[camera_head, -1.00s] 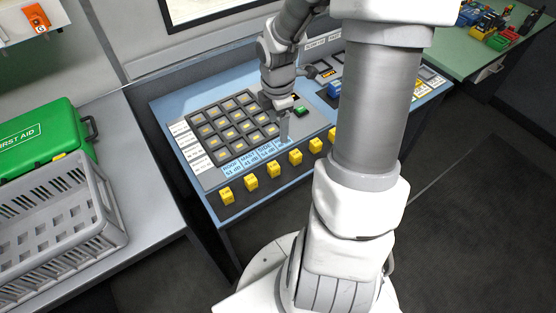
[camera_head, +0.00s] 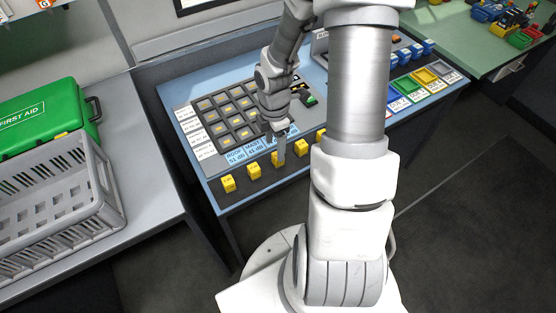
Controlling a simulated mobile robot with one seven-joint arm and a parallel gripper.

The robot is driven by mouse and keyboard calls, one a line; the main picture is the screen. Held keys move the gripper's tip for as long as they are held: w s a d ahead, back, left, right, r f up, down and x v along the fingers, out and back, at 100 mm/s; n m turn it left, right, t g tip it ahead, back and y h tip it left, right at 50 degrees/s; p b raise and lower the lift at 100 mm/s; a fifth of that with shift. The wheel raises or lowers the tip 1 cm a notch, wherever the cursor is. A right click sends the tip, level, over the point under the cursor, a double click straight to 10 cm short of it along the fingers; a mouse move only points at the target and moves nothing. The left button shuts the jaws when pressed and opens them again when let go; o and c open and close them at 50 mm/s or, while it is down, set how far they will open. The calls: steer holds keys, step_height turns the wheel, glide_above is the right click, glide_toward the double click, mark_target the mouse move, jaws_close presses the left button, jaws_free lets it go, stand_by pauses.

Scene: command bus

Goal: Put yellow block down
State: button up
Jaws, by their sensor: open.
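Several yellow blocks stand in a row along the front edge of the blue console (camera_head: 181,92). The left end block (camera_head: 228,184) and the second block (camera_head: 253,171) are in full view. My gripper (camera_head: 279,158) is open and lowered at the third block (camera_head: 274,158), with a finger covering part of it. I cannot tell whether the fingers touch this block. A fourth block (camera_head: 301,147) stands just to the right, and another (camera_head: 321,135) is partly hidden by my arm.
A dark button grid with yellow marks (camera_head: 222,131) and blue label cards (camera_head: 237,157) lie behind the row. A green first aid case (camera_head: 45,115) and a grey basket (camera_head: 60,195) stand on the left counter. Coloured trays (camera_head: 425,77) lie at right.

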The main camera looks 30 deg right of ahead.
steer(key=shift+d+f+b, duration=0.15)
steer(key=shift+f+b, duration=0.15)
steer(key=shift+f, duration=1.1)
steer(key=shift+d+f+b, duration=0.1)
steer(key=shift+f+b, duration=0.15)
steer(key=shift+f, duration=1.1)
steer(key=shift+c, duration=0.3)
jaws_close()
